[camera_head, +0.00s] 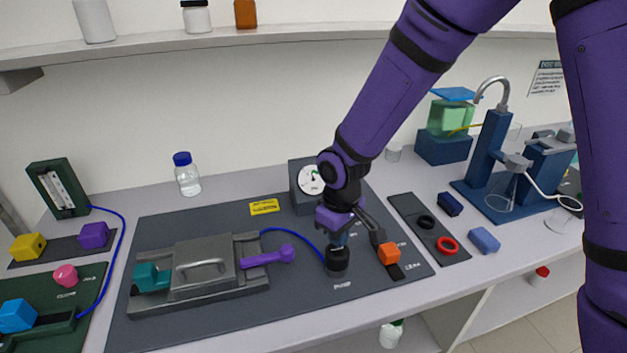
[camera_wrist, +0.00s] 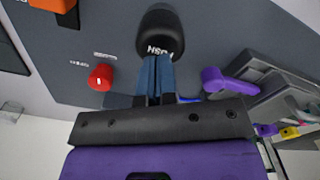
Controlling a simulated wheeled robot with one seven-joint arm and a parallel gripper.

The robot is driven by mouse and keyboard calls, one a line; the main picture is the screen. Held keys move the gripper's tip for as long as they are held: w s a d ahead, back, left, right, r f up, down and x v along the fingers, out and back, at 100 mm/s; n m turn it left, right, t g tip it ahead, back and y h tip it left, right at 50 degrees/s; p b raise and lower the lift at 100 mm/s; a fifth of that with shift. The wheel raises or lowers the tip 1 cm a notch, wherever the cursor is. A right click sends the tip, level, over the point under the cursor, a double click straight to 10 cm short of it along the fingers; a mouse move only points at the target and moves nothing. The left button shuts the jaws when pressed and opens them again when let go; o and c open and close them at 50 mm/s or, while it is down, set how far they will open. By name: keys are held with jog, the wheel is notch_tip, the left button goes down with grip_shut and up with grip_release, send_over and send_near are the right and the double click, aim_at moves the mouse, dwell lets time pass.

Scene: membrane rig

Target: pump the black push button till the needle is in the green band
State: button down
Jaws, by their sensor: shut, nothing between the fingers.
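The black push button (camera_head: 337,262) stands on the dark rig board above a "PUMP" label. In the wrist view the black button (camera_wrist: 160,32) shows white "PUSH" lettering. My gripper (camera_head: 339,242) is shut and empty, pointing down at the button. In the wrist view my gripper's blue fingertips (camera_wrist: 154,62) meet the button's near edge in the picture; I cannot tell whether they touch it. The gauge (camera_head: 309,180) has a white dial behind my wrist, with a little green showing near its top. My wrist hides part of the dial, and the needle's reading is too small to tell.
A grey clamped cell (camera_head: 203,262) with a purple handle (camera_head: 268,257) lies left of the button. An orange block (camera_head: 389,253) stands close on the right. A red knob (camera_wrist: 101,77) shows in the wrist view. A blue tube runs to the button's base.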

aim_at(338, 249)
jog(key=shift+f, duration=2.2)
jog(key=shift+r, duration=2.5)
jog(key=shift+r, duration=0.1)
jog(key=s+d+r+m+t, duration=0.35)
jog(key=d+r, duration=1.05)
jog(key=r, duration=0.5)
jog(key=s+d+r+m+t, duration=0.1)
jog(key=s+d+r+m, duration=0.1)
jog(key=s+d+r, duration=0.2)
jog(key=s+d+r+m, duration=0.3)
jog(key=s+d+r, duration=0.2)
jog(key=s, duration=0.6)
jog(key=shift+d+m+t, duration=0.35)
jog(key=shift+d, duration=0.4)
